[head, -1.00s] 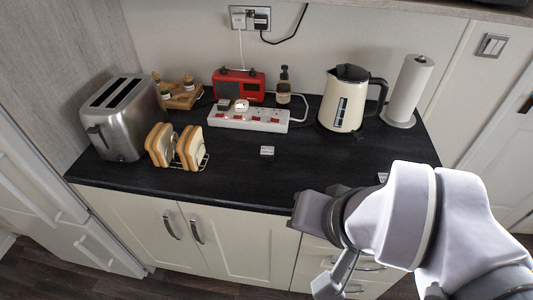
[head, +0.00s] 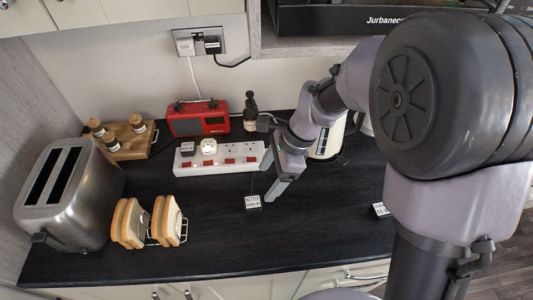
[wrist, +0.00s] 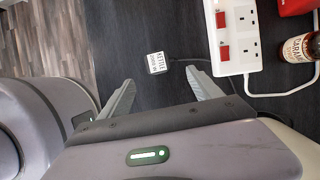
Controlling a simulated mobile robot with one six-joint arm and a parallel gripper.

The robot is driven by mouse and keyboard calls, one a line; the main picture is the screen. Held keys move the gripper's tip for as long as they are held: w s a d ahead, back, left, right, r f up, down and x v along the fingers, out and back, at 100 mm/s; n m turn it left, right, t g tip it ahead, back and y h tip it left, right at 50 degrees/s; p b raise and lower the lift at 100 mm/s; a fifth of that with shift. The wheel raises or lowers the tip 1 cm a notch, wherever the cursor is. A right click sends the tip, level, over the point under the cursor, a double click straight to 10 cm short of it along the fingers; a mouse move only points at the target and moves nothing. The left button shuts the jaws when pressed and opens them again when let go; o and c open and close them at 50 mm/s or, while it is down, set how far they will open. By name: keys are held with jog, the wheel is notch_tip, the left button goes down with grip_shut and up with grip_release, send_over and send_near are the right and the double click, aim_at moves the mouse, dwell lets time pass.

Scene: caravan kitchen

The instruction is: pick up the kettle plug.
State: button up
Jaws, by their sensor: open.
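The kettle plug (head: 253,201) is a small dark plug with a white label, lying on the black worktop in front of the power strip. In the wrist view the kettle plug (wrist: 157,63) shows its KETTLE label, with a dark cord running off to the right. My gripper (head: 268,180) is low over the worktop just right of the plug in the head view. In the wrist view my gripper (wrist: 160,80) has its fingers spread and empty, with the plug just beyond the gap between the tips. The kettle (head: 328,138) is partly hidden behind my arm.
The white power strip (head: 233,155) lies behind the plug, with two plugs in its left end. A dark bottle (head: 250,116) and red radio (head: 198,121) stand behind it. A toast rack (head: 152,222) and toaster (head: 68,190) are left. Another labelled item (head: 381,209) lies right.

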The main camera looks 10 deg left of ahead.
jog(key=b, duration=0.2)
send_over(254, 202)
jog(key=d, duration=0.2)
jog(key=f, duration=0.2)
jog(key=w+f, duration=0.1)
jog(key=f, duration=0.1)
jog(key=shift+d+f, duration=0.1)
jog(key=shift+f, duration=0.25)
jog(key=b+x, duration=0.2)
jog(key=x, duration=0.3)
jog(key=shift+s, duration=0.1)
jog(key=shift+r, duration=0.1)
jog(key=c, duration=1.5)
jog(key=shift+o, duration=0.2)
